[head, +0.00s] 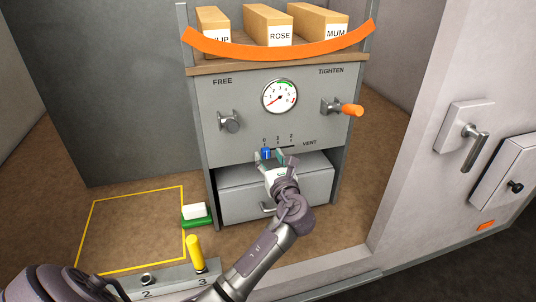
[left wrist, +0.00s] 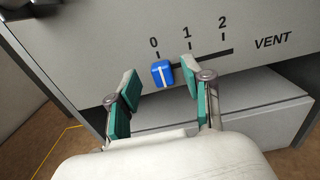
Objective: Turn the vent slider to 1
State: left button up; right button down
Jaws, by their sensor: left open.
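The vent slider is a blue knob (head: 266,154) with a white line, on a dark horizontal slot marked 0, 1, 2 and VENT on the grey cabinet front. In the left wrist view the knob (left wrist: 162,73) sits at the slot's left end, just below the 0. My left gripper (head: 277,160) is in front of the slot. In the left wrist view its open fingers (left wrist: 167,88) stand on either side of the knob, slightly short of it. Contact with the knob cannot be told. My right gripper is not in view.
Below the slot is a grey drawer (head: 240,190) with a handle. Above are a round gauge (head: 279,96) and an orange-handled crank (head: 350,110) at TIGHTEN. A green-and-white block (head: 196,215) and a yellow lever (head: 195,252) stand lower left. Wall handles are at right.

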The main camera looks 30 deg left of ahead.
pick_arm(q)
jog(key=shift+x, duration=0.9)
jog(key=shift+d, duration=0.1)
jog(key=shift+c, duration=0.3)
grip_shut()
